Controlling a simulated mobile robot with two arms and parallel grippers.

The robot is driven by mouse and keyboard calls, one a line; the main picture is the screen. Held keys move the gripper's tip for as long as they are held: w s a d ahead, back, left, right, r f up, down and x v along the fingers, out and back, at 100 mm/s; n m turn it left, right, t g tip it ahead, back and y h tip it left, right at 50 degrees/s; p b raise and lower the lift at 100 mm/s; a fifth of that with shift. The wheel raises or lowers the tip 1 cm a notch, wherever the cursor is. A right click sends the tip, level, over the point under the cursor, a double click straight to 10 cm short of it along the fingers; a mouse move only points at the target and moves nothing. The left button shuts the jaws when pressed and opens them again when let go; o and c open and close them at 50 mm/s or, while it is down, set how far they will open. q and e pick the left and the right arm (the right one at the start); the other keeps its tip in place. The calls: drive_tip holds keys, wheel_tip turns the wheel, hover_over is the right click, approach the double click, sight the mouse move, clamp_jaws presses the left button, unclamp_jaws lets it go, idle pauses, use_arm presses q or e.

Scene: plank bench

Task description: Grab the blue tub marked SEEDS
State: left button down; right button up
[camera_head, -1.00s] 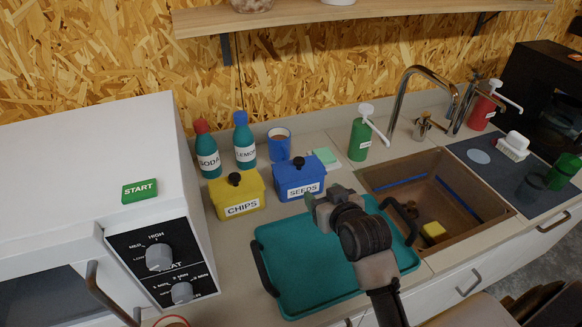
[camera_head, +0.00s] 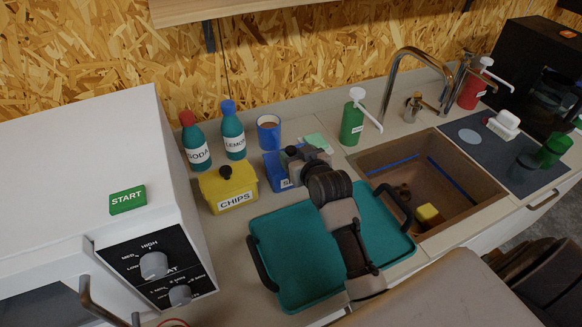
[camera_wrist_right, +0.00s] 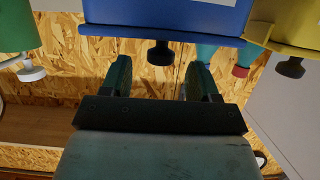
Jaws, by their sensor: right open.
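The blue tub (camera_head: 274,172) stands on the counter right of the yellow CHIPS tub; its label is mostly covered by my right gripper. In the right wrist view the blue tub (camera_wrist_right: 165,14) shows upside down at the top, with its black lid knob (camera_wrist_right: 160,53) pointing toward me. My right gripper (camera_head: 298,156) is over the blue tub, open and empty. In the wrist view its two fingers (camera_wrist_right: 159,72) stand apart, with the knob lined up between them near the tips. I cannot tell whether they touch it. My left gripper is not in view.
The yellow CHIPS tub (camera_head: 228,187) stands close on the left. Behind are the SODA bottle (camera_head: 196,144), LEMON bottle (camera_head: 233,132) and blue mug (camera_head: 268,132). A green pump bottle (camera_head: 352,122) is to the right. A teal tray (camera_head: 285,255) lies in front, beside the sink (camera_head: 470,190).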

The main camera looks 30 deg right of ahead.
sight(293, 152)
drive_tip(key=shift+p+x, duration=0.35)
drive_tip(key=shift+x, duration=1.6)
clamp_jaws()
